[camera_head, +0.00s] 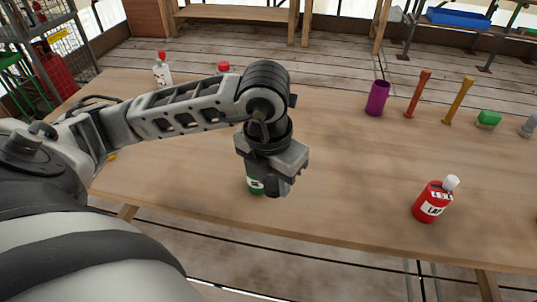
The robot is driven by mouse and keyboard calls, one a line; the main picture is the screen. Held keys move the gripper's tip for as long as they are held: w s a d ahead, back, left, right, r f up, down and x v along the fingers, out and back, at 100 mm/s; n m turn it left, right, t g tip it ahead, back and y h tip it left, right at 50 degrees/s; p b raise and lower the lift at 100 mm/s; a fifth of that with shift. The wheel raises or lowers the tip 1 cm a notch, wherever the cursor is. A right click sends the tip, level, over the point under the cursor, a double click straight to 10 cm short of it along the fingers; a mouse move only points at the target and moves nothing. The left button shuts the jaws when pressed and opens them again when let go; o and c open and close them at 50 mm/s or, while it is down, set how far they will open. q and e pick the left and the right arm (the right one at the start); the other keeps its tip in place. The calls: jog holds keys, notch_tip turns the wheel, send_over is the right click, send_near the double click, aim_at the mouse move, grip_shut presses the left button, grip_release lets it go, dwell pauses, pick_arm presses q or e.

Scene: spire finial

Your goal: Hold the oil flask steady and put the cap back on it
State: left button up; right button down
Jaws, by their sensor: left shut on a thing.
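A loose cap cannot be made out for certain. My right gripper is not in view.
On the wooden table (340,200), a red bottle (432,203) with a white top stands at right. A white bottle (162,72) with a red cap stands back left.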

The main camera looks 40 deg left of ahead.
pick_arm(q)
jog(key=m, duration=0.3)
jog(key=shift+w+d+m, duration=0.25)
jog(key=shift+w+m, duration=0.05)
jog(key=m, duration=0.3)
jog(key=d+m+h, duration=0.1)
jog(key=m, duration=0.1)
jog(key=shift+w+m, duration=0.3)
jog(key=shift+w, duration=0.1)
jog(key=w+d+m+g, duration=0.1)
jog(key=m, duration=0.8)
jog(key=w+d+r+m+g, duration=0.1)
jog(key=m, duration=0.8)
jog(key=w+m+y, duration=0.1)
jog(key=m, duration=0.8)
jog(key=shift+w+d+r+g, duration=0.2)
jog(key=shift+w+d+g, duration=0.2)
